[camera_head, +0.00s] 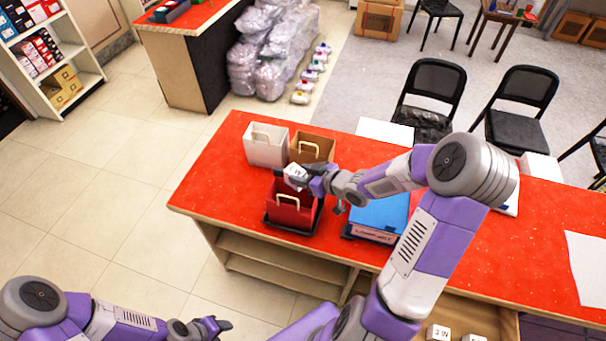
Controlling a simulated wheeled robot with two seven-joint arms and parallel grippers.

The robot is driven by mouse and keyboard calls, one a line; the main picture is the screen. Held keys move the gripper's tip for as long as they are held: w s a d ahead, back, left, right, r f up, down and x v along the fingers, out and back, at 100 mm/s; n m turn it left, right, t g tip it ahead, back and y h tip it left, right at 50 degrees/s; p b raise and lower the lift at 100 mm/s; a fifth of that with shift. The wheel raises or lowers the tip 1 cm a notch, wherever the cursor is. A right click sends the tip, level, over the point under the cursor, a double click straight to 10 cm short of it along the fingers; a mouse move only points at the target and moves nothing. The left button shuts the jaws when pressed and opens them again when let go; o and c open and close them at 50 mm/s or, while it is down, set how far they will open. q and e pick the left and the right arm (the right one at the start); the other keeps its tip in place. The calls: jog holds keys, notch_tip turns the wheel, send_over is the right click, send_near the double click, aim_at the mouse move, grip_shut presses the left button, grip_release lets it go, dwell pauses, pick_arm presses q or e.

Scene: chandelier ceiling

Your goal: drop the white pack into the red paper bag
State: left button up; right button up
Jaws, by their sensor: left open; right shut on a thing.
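The red paper bag (291,214) stands upright on the red counter, with a pale handle on its front. My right gripper (300,176) is over the bag's top opening and shut on the white pack (295,171). The pack has dark marks on it and sits at or just above the bag's rim; the fingers partly hide it, so I cannot tell how far it is inside. My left gripper (222,326) is open and empty, low at the lower left, away from the counter.
A white bag (265,148) and a brown bag (312,149) stand behind the red bag. A blue box (379,216) lies to its right. More white packs (438,332) sit in an open drawer below. The red counter (225,190) is clear at its left end.

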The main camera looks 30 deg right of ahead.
jog(key=o, duration=1.1)
jog(key=shift+o, duration=0.2)
jog(key=p+v, duration=0.2)
jog(key=v, duration=0.5)
jog(key=shift+s+r+p, duration=0.15)
jog(key=shift+s+p, duration=0.1)
jog(key=shift+p, duration=0.05)
jog(key=shift+d, duration=0.1)
